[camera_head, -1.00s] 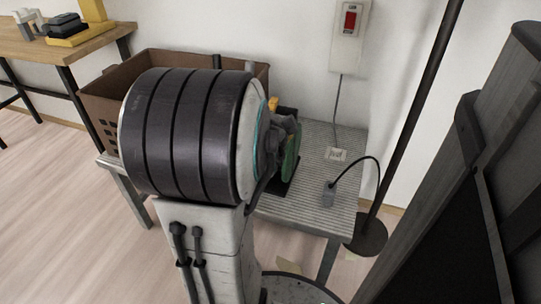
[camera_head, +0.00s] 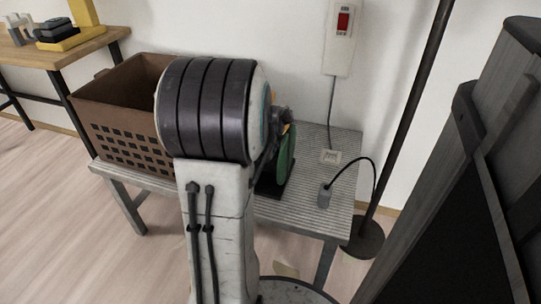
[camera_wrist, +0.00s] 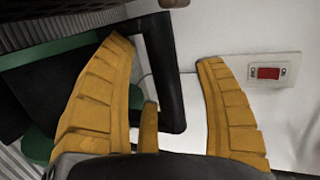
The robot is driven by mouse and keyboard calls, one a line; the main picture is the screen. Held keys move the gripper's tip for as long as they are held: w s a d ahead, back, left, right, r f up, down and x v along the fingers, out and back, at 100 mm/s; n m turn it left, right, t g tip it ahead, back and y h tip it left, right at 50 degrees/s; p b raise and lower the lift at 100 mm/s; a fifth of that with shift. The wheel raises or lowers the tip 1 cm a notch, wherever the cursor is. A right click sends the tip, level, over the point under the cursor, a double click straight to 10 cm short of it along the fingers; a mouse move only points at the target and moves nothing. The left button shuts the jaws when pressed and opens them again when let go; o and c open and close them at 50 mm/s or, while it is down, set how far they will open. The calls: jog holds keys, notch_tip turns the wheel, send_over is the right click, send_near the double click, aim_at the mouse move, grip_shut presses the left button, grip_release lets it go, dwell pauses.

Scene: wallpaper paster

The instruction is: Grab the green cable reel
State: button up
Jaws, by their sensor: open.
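The green cable reel (camera_head: 286,153) stands on a black base on the ribbed grey table, partly hidden behind my arm in the head view. In the wrist view its green edge (camera_wrist: 62,48) and dark body fill the left side. A black bar (camera_wrist: 166,75), which looks like the reel's handle, shows between my yellow fingers. My gripper (camera_wrist: 165,50) is open, with one finger on each side of the bar and nothing clamped. I cannot tell whether either finger touches it. In the head view my gripper is mostly hidden by my arm.
A brown crate (camera_head: 117,118) stands left of the reel on the table (camera_head: 262,210). A grey plug with a black cable (camera_head: 325,194) is at the right. A red wall switch (camera_head: 343,22) is above. A dark pole (camera_head: 408,110) stands at the right.

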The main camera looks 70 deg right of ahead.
grip_shut()
jog(key=shift+r, duration=0.2)
dwell(0.5)
jog(key=shift+r, duration=0.1)
